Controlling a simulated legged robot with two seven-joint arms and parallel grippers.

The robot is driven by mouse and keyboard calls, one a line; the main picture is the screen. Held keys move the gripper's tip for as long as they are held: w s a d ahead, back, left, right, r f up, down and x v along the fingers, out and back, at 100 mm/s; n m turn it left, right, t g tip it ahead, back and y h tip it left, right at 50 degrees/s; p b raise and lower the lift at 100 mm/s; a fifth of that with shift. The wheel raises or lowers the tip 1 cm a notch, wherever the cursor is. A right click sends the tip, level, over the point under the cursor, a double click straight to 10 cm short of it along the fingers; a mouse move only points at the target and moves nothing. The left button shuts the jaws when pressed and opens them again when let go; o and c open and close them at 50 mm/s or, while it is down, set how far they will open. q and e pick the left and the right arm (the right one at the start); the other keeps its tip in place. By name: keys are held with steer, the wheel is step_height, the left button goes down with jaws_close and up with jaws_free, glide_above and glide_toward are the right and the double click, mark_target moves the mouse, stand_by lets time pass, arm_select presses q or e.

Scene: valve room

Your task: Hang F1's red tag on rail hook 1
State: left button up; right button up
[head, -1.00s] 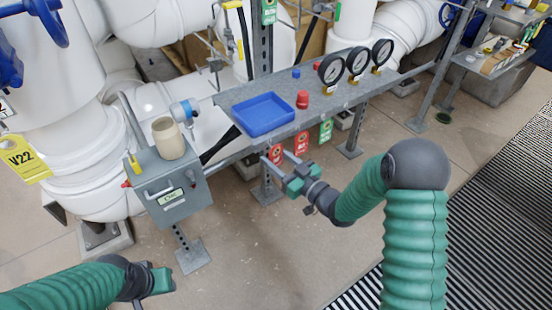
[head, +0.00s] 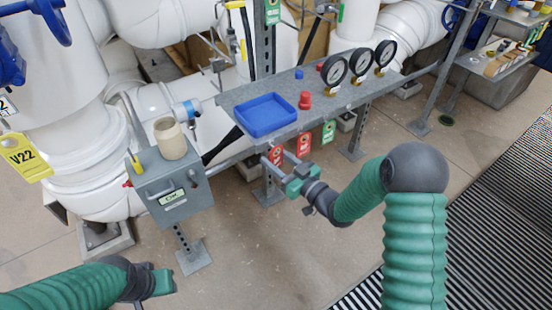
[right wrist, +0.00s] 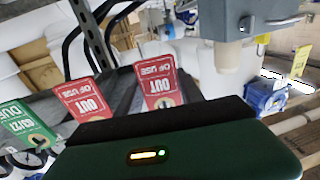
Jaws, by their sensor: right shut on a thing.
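Two red tags hang along the front edge of the grey shelf in the head view: the left red tag (head: 277,154) and another red tag (head: 304,145), with a green tag (head: 329,131) to their right. My right gripper (head: 274,161) is at the left red tag, its fingers shut on it. The right wrist view shows this red tag (right wrist: 160,84) just beyond the gripper body, with the other red tag (right wrist: 85,98) and the green tag (right wrist: 26,124) to its left. The number of the tag's hook is unreadable. My left gripper (head: 160,282) is low at left, away from the tags; its fingers are unclear.
The grey shelf (head: 345,98) carries a blue tray (head: 264,115), a red knob (head: 305,100) and three gauges (head: 361,61). A grey box (head: 172,190) with a beige cup (head: 169,138) on top stands left. Open floor lies in front.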

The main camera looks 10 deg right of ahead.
stand_by(0.3)
steer(key=o, duration=1.1)
